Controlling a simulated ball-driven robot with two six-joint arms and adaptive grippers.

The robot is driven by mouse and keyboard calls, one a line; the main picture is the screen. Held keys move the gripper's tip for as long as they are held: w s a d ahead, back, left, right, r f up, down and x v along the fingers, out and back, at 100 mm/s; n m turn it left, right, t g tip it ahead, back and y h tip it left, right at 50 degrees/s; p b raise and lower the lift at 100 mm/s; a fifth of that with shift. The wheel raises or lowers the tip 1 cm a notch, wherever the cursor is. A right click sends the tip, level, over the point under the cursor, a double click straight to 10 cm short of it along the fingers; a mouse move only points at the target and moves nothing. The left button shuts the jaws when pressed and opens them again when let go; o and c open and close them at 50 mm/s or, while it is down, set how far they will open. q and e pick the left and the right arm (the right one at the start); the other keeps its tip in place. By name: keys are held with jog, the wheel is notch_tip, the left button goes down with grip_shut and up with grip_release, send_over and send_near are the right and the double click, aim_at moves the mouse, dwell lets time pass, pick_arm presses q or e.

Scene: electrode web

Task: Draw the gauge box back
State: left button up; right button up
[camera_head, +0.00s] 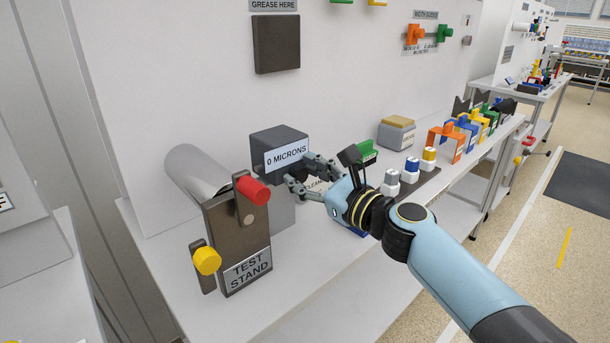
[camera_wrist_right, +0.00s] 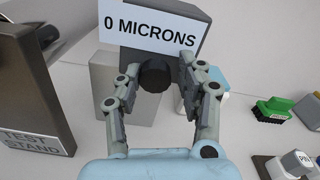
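The gauge box (camera_head: 278,135) is a dark grey box with a white "0 MICRONS" label, above a lighter grey block beside the test stand (camera_head: 238,240). In the right wrist view the gauge box (camera_wrist_right: 172,47) is straight ahead, with a dark round knob (camera_wrist_right: 155,76) below its label. My right gripper (camera_head: 295,176) is close to the front of the box. Its two fingers are apart on either side of the knob, with gaps showing, and it holds nothing. Whether a fingertip touches the box is unclear. My left gripper is out of view.
The test stand has a red knob (camera_head: 253,190) and a yellow knob (camera_head: 207,261) at the left. A green brush (camera_head: 367,152), capped bottles (camera_head: 411,171) and coloured brackets (camera_head: 445,142) stand to the right. The front left of the bench is clear.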

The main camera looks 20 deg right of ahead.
jog(key=shift+s+d+f, duration=0.1)
jog(key=shift+s+d, duration=0.05)
jog(key=shift+s, duration=0.25)
jog(key=v, duration=1.1)
jog(key=shift+s, duration=0.1)
